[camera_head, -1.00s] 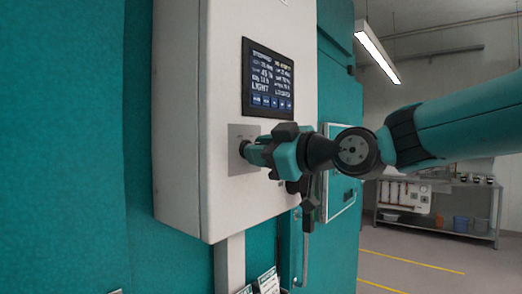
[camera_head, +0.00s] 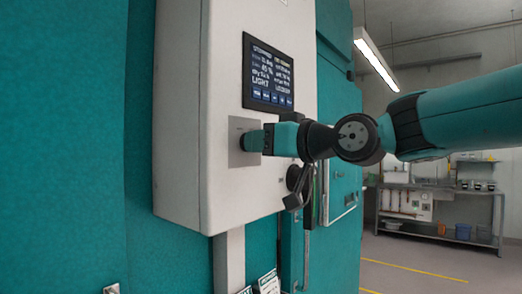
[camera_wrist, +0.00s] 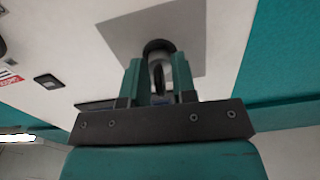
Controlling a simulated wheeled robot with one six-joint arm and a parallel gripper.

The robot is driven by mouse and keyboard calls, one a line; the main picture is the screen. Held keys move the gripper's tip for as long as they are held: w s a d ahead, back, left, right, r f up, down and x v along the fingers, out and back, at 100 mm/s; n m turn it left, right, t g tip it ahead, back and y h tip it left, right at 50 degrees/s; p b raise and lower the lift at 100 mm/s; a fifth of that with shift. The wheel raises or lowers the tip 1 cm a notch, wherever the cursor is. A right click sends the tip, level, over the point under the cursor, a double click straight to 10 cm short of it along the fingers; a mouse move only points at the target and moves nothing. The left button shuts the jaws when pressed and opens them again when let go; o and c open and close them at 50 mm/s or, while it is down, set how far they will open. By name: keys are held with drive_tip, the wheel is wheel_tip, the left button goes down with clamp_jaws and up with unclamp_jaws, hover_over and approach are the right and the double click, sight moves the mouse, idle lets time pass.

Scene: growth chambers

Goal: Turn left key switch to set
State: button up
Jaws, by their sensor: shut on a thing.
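The key switch (camera_wrist: 158,45) is a dark round collar on a square grey plate (camera_head: 238,155) on the front of the white control box. In the wrist view the plate (camera_wrist: 190,25) looks tilted. My gripper (camera_head: 256,140) reaches the plate from the right in the head view. In the wrist view my gripper (camera_wrist: 159,72) has one finger on each side of the key switch and is shut on its key. The fingers hide most of the key, so its exact angle and any position marks cannot be read.
A dark display (camera_head: 268,75) with lines of text sits on the white box (camera_head: 180,120) above the plate. A teal chamber wall (camera_head: 65,150) fills the left. A metal shelf (camera_head: 440,215) stands at the back right, with open floor before it.

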drive_tip(key=m, duration=0.5)
drive_tip(key=shift+b, duration=0.35)
idle(0.4)
drive_tip(key=o, duration=0.6)
drive_tip(key=shift+b+v, duration=3.25)
drive_tip(key=shift+v, duration=5.45)
